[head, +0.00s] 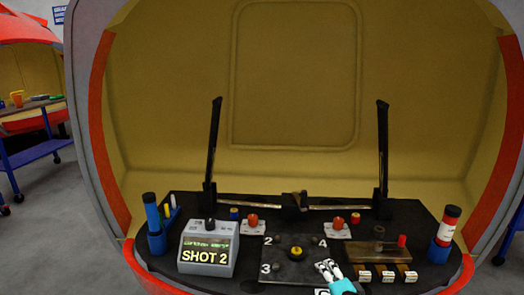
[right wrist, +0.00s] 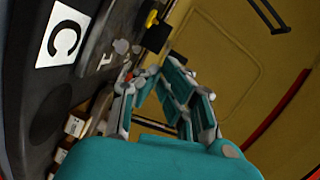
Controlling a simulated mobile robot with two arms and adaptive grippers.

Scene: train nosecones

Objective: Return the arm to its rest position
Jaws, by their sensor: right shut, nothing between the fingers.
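My right gripper (head: 328,266) is at the front of the dark console (head: 205,208), near its bottom edge in the head view. Its teal and grey fingers are shut with nothing between them. In the right wrist view the gripper (right wrist: 150,80) reaches out over the console, with a white card marked C (right wrist: 62,36) to its left. I cannot tell whether it touches the console. My left gripper is not in view.
A grey box reading SHOT 2 (head: 208,257) stands at the left. Beside my gripper are a numbered dial plate with a yellow knob (head: 296,252) and a brown block with levers (head: 362,253). Blue holders stand at both ends. Open space lies above the console.

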